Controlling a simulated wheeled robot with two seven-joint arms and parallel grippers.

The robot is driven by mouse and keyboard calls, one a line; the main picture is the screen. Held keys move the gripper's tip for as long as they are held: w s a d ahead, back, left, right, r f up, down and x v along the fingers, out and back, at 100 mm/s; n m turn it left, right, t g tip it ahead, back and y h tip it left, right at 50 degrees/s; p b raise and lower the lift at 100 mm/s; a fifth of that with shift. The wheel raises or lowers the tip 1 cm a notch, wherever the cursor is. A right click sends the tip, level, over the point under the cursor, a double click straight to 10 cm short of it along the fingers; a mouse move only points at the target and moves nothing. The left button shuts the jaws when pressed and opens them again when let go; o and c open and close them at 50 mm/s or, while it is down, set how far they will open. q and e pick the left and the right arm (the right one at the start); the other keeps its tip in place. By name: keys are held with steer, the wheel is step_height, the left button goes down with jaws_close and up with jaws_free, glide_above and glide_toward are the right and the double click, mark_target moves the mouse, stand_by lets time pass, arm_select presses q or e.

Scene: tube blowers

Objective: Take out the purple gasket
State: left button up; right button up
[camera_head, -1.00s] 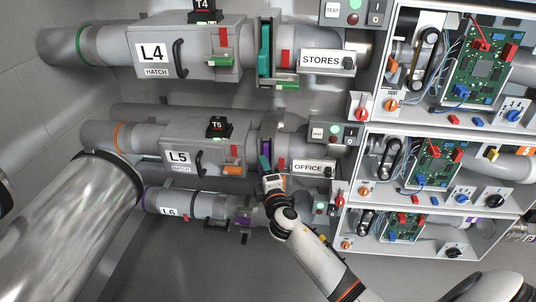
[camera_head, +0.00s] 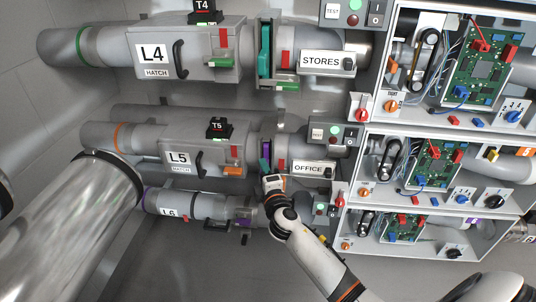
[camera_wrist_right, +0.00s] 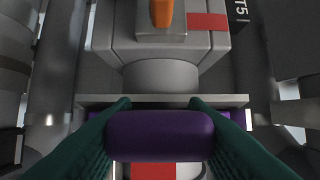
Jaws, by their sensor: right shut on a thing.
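The purple gasket (camera_head: 266,150) stands in the slot of the L5 line, just right of the L5 hatch box (camera_head: 204,158). My right gripper (camera_head: 268,172) reaches up to its lower end from below. In the right wrist view, the dark green fingers are shut on the purple gasket (camera_wrist_right: 160,136), one at each side of its rounded end. More purple shows behind the fingers, beside the grey flange. How far the gasket sits in the slot is hard to tell. My left gripper is not in view.
The L4 line above has a teal gasket (camera_head: 265,50). The L6 line (camera_head: 185,205) runs below, close to my right gripper. An OFFICE sign (camera_head: 308,168) and a switch box (camera_head: 334,134) stand at right, with open electronics cabinets (camera_head: 440,165) beyond.

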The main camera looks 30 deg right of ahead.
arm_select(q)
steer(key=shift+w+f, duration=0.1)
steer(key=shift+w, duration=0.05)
arm_select(e)
steer(key=shift+s+a, duration=0.1)
steer(key=shift+s, duration=0.05)
steer(key=shift+s+a, duration=0.5)
steer(key=shift+s, duration=0.1)
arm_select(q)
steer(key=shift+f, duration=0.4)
arm_select(e)
steer(key=shift+s+a, duration=0.25)
steer(key=shift+s, duration=0.1)
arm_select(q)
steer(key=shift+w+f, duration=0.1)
arm_select(e)
steer(key=shift+s+a, duration=0.1)
